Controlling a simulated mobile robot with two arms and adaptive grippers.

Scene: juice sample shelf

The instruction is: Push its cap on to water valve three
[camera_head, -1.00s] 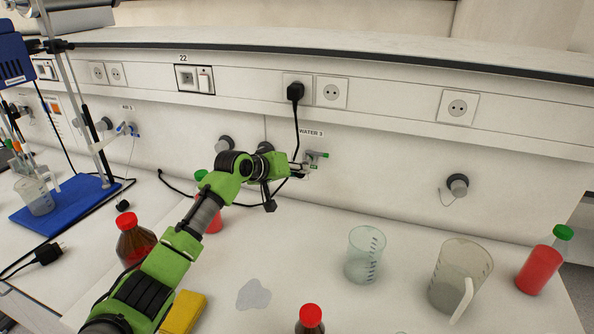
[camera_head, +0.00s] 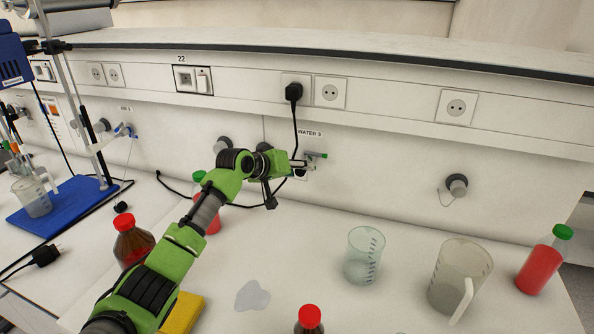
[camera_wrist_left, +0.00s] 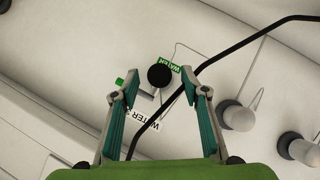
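Water valve three is on the wall under the "WATER 3" label (camera_head: 309,133). In the wrist view the green handle (camera_wrist_left: 120,82) sticks out to the left. A round black cap (camera_wrist_left: 160,75) is seen end-on at the valve, ahead of the gap between the fingers. I cannot tell how far on the cap sits. My left gripper (camera_wrist_left: 161,92) is open, its fingers apart, with nothing visibly held. My right gripper is not in view.
A black cable (camera_head: 296,125) hangs from its plug beside the gripper and crosses the wrist view. A capped valve (camera_head: 457,185) is on the wall to the right. Beakers (camera_head: 363,258), a jug (camera_head: 446,282) and red-capped bottles (camera_head: 132,243) stand on the bench.

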